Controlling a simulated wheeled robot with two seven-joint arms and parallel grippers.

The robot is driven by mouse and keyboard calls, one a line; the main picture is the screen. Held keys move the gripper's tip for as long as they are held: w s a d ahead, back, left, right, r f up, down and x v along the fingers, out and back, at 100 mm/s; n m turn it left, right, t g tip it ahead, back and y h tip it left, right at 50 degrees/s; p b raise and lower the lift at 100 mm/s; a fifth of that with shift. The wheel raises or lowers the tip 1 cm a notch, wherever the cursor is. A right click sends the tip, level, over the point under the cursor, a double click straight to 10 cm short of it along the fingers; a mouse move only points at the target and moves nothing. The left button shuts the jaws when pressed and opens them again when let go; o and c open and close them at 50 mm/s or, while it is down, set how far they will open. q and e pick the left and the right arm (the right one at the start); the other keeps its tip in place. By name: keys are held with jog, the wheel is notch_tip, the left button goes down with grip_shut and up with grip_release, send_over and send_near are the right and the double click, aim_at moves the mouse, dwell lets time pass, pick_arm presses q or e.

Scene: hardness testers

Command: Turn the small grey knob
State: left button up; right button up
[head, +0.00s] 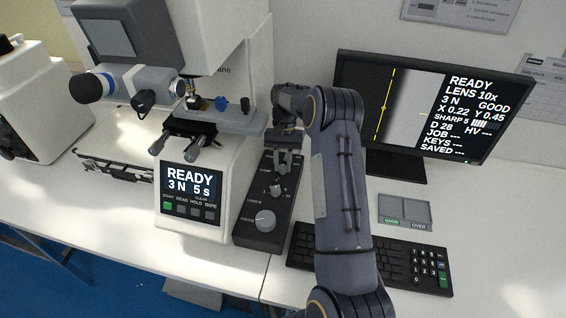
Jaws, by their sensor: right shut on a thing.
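The dark control box (247,226) stands on the table to the right of the hardness tester. A small grey knob (276,190) sits farther back on the same box. My right gripper (281,172) reaches down over the box from the right, and its fingers are shut at the small grey knob. The fingers and wrist hide part of the box's far end. My left gripper is not in view.
The white tester (231,160), with a READY 3 N 5 s display (193,182), stands close on the left. A monitor (430,103) stands at the back right. A keyboard (400,262) and a small two-part tray marked GOOD and OVER (405,211) lie on the right.

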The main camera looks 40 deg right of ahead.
jog(key=shift+n, duration=0.4)
jog(key=o, duration=1)
jog(key=v, duration=0.7)
jog(key=shift+r+b, duration=0.4)
jog(key=shift+w, duration=0.1)
